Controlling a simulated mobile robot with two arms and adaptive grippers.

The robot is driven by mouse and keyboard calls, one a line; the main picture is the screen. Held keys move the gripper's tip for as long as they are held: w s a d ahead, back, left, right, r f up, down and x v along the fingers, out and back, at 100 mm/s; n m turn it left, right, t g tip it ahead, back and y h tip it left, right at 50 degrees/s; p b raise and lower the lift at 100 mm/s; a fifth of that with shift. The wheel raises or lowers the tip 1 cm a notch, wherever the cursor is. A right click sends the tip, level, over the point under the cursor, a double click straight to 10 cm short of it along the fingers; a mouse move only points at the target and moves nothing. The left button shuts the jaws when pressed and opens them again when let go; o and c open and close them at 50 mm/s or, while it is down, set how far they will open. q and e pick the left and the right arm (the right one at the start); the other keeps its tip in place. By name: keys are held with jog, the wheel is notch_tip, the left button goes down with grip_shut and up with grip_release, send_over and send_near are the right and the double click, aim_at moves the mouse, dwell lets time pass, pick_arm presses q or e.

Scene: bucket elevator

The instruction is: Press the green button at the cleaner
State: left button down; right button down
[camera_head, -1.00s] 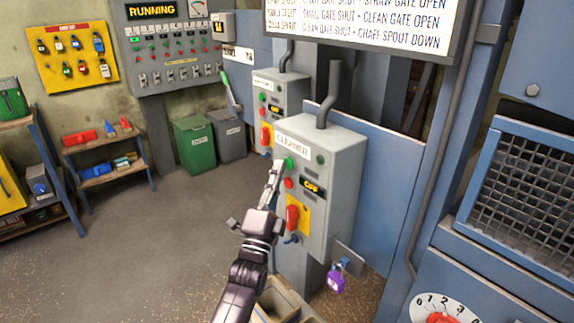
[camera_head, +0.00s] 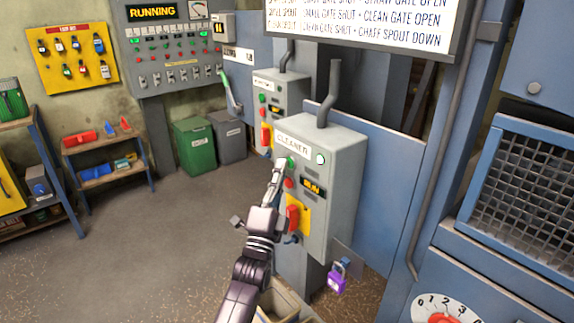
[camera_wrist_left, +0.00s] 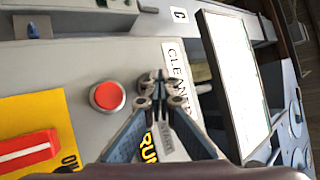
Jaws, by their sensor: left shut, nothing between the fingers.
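The grey cleaner control box (camera_head: 340,190) stands at the centre of the head view, under a CLEANER label. Its green button (camera_head: 291,162) sits at the upper left of its face, above a red button (camera_head: 289,183). My left gripper (camera_head: 281,166) is shut, with its tips at the green button. In the left wrist view the closed fingertips (camera_wrist_left: 160,88) cover the green button, beside the red button (camera_wrist_left: 107,96). A round lamp (camera_head: 320,158) on the box is lit. The display (camera_head: 314,188) shows yellow text, partly legible as RUN in the wrist view. My right gripper is not in view.
A red handle (camera_head: 292,217) on a yellow plate sits below the buttons. A similar control box (camera_head: 285,98) stands behind. The floor at left is open. A blue machine with mesh (camera_head: 525,190) stands at right.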

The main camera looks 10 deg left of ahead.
pick_arm(q)
jog(key=shift+s+a, duration=0.1)
jog(key=shift+s, duration=0.05)
jog(key=shift+s+a+p, duration=0.4)
jog(key=shift+s+p, duration=0.05)
jog(key=shift+s, duration=0.15)
jog(key=s+a+p, duration=0.1)
jog(key=s, duration=0.1)
jog(key=s+a+p, duration=0.1)
jog(key=s+a, duration=0.1)
dwell(0.5)
jog(key=shift+f, duration=0.15)
dwell(0.4)
